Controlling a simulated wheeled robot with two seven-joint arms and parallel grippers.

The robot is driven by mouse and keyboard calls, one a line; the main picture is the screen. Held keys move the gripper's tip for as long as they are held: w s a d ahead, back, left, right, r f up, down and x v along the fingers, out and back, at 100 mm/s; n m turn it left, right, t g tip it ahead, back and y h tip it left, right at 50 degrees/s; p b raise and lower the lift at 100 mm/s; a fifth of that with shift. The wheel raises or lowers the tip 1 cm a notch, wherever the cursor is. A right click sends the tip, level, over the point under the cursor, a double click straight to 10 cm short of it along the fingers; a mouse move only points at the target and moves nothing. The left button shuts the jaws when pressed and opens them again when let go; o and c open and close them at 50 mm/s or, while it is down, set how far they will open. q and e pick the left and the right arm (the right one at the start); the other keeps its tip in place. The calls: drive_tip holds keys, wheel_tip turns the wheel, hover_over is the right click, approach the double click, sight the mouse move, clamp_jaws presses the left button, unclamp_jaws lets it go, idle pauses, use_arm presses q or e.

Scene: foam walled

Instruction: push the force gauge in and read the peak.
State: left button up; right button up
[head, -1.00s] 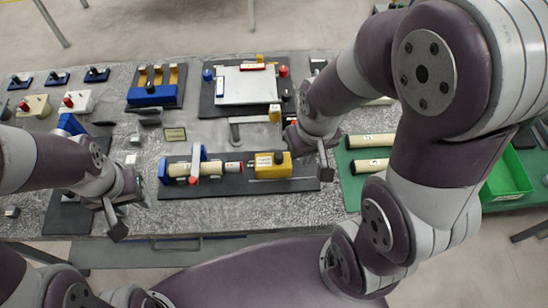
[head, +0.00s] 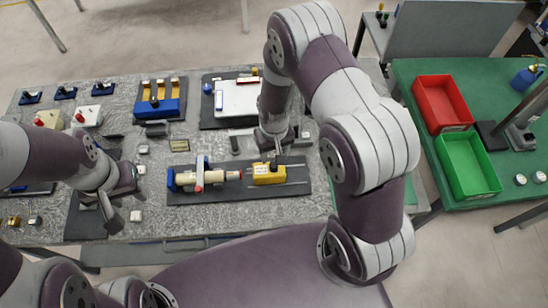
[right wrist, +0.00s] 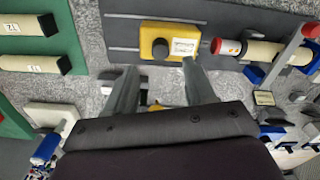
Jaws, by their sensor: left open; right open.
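The yellow force gauge (head: 269,174) sits on rails on a dark board (head: 300,188). The right wrist view shows the gauge (right wrist: 185,31) with a white label and a dark round knob. My left gripper (head: 112,214) is open, away to the left.
A white plate on a dark board (head: 237,98) and a blue block with yellow posts (head: 160,107) stand behind. At the right, a green table holds a red bin (head: 443,102) and a green bin (head: 468,165). Small switch boxes stand at the far left.

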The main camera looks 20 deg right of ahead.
sight(274, 165)
drive_tip(key=f+p, duration=0.1)
drive_tip(key=f, duration=0.4)
drive_tip(key=shift+w+f, duration=0.15)
drive_tip(key=shift+w, duration=0.05)
drive_tip(key=shift+f, duration=0.6)
drive_tip(key=shift+s, duration=0.1)
drive_tip(key=shift+c, duration=0.3)
